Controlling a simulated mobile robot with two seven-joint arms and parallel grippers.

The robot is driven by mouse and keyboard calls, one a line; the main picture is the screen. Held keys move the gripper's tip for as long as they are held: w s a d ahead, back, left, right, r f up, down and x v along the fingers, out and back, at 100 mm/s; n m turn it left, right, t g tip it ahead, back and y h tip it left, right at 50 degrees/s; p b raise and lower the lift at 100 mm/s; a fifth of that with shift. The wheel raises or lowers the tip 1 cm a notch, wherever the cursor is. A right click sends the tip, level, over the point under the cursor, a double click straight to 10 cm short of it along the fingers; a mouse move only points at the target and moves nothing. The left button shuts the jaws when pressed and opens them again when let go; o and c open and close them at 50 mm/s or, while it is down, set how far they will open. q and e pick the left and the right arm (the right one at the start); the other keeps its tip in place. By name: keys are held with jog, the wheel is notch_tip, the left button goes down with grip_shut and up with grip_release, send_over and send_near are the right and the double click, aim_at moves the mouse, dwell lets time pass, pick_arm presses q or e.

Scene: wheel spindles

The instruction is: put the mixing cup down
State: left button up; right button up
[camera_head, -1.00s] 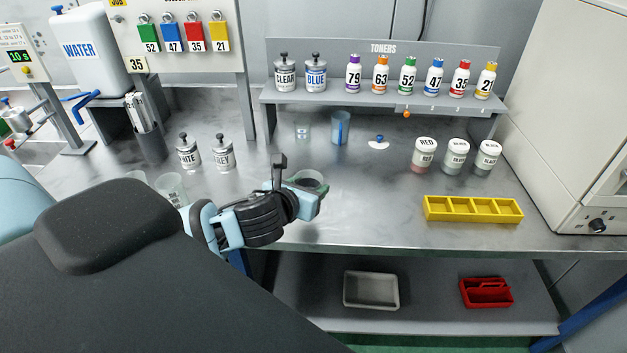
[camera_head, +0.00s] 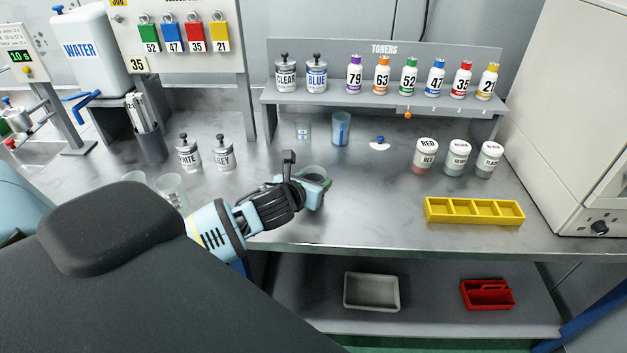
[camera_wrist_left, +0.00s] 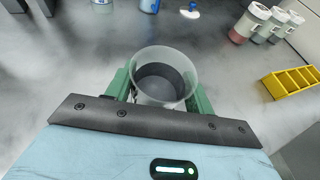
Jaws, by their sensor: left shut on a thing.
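In the head view the cup's rim (camera_head: 314,173) shows just beyond the gripper, over the front middle of the metal bench (camera_head: 370,215). The gripper hides the cup's lower part, so I cannot tell whether its base touches the bench. My right gripper is not in view.
White and grey cans (camera_head: 206,154) and clear cups (camera_head: 172,188) stand to the left. Behind are another clear cup (camera_head: 303,130) and a blue-marked cup (camera_head: 340,128). A yellow tray (camera_head: 474,221) lies to the right. The bench between gripper and tray is clear.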

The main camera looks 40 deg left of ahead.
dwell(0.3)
pick_arm(q)
jog(key=o, duration=1.1)
jog(key=shift+f, duration=0.1)
jog(key=shift+o, duration=0.2)
jog(key=shift+r, duration=0.25)
jog(key=v, duration=1.2)
jog(key=shift+f+p, duration=0.15)
jog(key=shift+p, duration=0.25)
